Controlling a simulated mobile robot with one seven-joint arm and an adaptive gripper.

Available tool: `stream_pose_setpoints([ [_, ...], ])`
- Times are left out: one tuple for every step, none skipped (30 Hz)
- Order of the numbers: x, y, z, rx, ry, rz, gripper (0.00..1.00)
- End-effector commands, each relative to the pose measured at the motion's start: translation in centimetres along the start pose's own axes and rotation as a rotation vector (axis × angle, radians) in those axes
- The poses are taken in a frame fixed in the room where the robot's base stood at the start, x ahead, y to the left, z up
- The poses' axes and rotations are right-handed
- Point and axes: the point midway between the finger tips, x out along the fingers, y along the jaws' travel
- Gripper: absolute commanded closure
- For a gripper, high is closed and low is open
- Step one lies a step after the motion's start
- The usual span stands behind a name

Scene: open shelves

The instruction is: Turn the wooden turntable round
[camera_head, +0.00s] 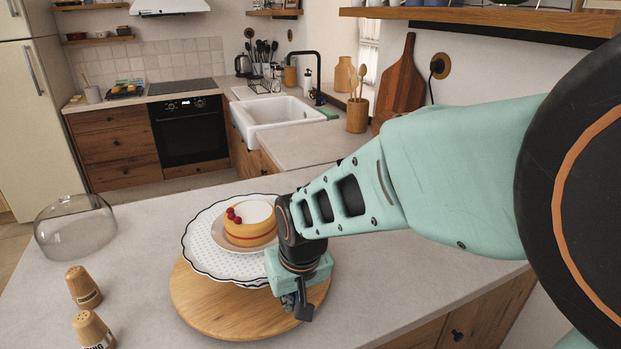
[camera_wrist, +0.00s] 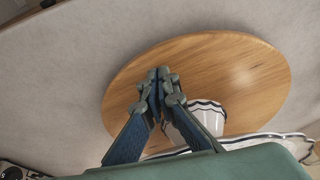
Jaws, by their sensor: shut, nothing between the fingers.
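The round wooden turntable (camera_head: 212,308) lies on the pale counter in the head view. A white scalloped plate (camera_head: 203,262) with a dark rim covers its back part and carries a small plate with a cake (camera_head: 252,232). My gripper (camera_head: 302,308) points down at the turntable's right side. In the wrist view the turntable (camera_wrist: 245,78) fills the middle, and my gripper's fingertips (camera_wrist: 160,76) are together over it, with nothing between them. I cannot tell whether they touch the wood. A white fluted piece (camera_wrist: 208,118) with a dark edge stands on the turntable beside the fingers, partly hidden.
A glass dome (camera_head: 75,228) stands at the counter's left. Two wooden shakers (camera_head: 83,287) (camera_head: 93,331) stand left of the turntable. The counter in front of and right of the turntable is clear.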

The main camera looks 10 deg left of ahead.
Motion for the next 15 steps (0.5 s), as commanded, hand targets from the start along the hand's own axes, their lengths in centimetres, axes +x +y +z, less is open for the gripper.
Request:
stream_pose_setpoints([
  [0.00, 0.00, 0.00, 0.000, 0.000, 0.000, 1.00],
  [0.00, 0.00, 0.00, 0.000, 0.000, 0.000, 1.00],
  [0.00, 0.00, 0.00, 0.000, 0.000, 0.000, 1.00],
  [0.00, 0.00, 0.00, 0.000, 0.000, 0.000, 1.00],
  [0.00, 0.00, 0.00, 0.000, 0.000, 0.000, 1.00],
  [0.00, 0.00, 0.00, 0.000, 0.000, 0.000, 1.00],
  [0.01, 0.00, 0.01, 0.000, 0.000, 0.000, 1.00],
  [0.03, 0.00, 0.01, 0.000, 0.000, 0.000, 1.00],
  [0.08, 0.00, 0.03, 0.000, 0.000, 0.000, 1.00],
  [0.12, 0.00, 0.04, 0.000, 0.000, 0.000, 1.00],
  [0.17, 0.00, 0.06, 0.000, 0.000, 0.000, 1.00],
  [0.26, 0.00, 0.09, 0.000, 0.000, 0.000, 1.00],
  [0.33, 0.00, 0.11, 0.000, 0.000, 0.000, 1.00],
  [0.41, 0.00, 0.13, 0.000, 0.000, 0.000, 1.00],
  [0.52, 0.01, 0.17, 0.000, 0.000, 0.000, 1.00],
])
